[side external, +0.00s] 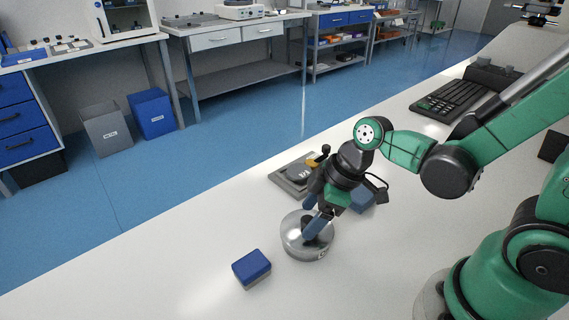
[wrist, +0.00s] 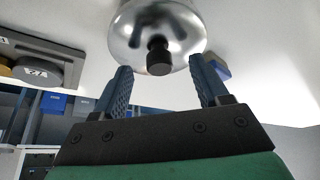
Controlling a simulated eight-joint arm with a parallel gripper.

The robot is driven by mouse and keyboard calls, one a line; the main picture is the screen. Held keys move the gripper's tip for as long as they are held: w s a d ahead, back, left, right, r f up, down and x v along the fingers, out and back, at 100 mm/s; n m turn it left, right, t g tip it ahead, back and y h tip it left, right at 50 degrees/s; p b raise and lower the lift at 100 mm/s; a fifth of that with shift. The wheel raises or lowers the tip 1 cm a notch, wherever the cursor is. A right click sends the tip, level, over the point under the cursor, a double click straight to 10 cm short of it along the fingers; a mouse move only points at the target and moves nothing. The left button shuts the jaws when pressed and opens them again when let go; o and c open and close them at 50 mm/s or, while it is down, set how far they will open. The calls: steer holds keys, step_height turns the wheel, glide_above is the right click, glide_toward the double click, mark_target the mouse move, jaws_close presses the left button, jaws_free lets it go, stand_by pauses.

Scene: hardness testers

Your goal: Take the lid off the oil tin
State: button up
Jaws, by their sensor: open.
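The oil tin (side external: 293,240) is a round, shiny silver tin standing on the white table, with its lid on. The lid has a black knob (wrist: 158,58) in its middle; in the side external view the knob is partly hidden by my fingers. My gripper (side external: 309,222) is tilted down over the tin with its blue fingers open. In the wrist view my gripper (wrist: 160,66) has one finger on each side of the knob, with clear gaps between knob and fingers. Nothing is held.
A blue-topped block (side external: 251,266) lies in front of the tin. Another blue block (side external: 362,199) sits behind my gripper. A grey plate with a dark round piece (side external: 297,174) lies beyond the tin. The table left of the tin is clear.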

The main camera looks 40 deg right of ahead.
steer(key=shift+a+f, duration=0.1)
steer(key=shift+f, duration=0.25)
jaws_close()
steer(key=shift+r, duration=0.15)
